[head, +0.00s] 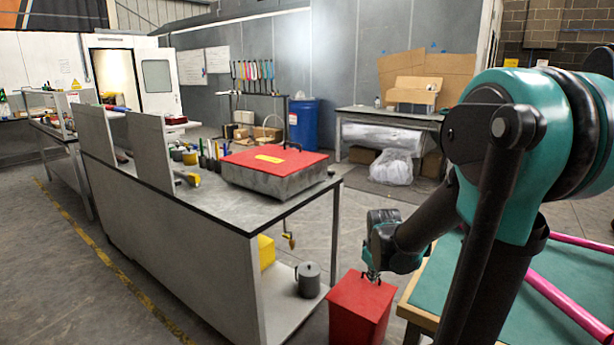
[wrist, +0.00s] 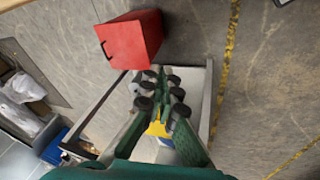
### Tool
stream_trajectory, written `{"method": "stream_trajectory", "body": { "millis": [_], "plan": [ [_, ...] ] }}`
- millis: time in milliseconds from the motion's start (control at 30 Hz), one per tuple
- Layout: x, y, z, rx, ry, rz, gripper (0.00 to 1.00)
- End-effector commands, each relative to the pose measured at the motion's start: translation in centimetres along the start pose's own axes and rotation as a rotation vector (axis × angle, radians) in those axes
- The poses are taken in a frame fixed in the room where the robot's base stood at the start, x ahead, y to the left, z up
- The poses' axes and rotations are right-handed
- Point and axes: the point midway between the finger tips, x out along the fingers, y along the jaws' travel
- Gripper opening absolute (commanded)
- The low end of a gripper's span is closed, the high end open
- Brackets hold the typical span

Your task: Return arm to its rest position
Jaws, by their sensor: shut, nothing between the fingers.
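My arm is teal and black and fills the right side of the head view. It reaches down to my gripper (head: 372,275), which shows small in front of the workbench's open side. In the head view the gripper overlaps the top of a red bin (head: 358,318) on the floor; I cannot tell how far above it the gripper is. In the wrist view my gripper (wrist: 160,72) has its fingers together with nothing held. The red bin (wrist: 140,38) lies beyond the fingertips there, apart from them, with a dark handle on its side.
A grey workbench (head: 205,230) stands left of the gripper, with a red-topped metal box (head: 277,178) on its top. A grey can (head: 308,279) sits on its lower shelf. A green-topped table (head: 435,285) with pink tubes (head: 570,300) is at the right, under my arm.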

Motion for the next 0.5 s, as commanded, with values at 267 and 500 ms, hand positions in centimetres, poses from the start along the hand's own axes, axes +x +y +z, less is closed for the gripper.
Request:
{"method": "stream_trajectory", "body": {
  "millis": [267, 500],
  "plan": [
    [-2.4, -5.9, 8.1, 0.377, 0.017, -0.036, 0.0],
    [-2.6, -8.9, 11.9, 0.574, 0.022, -0.056, 0.0]
  ]
}}
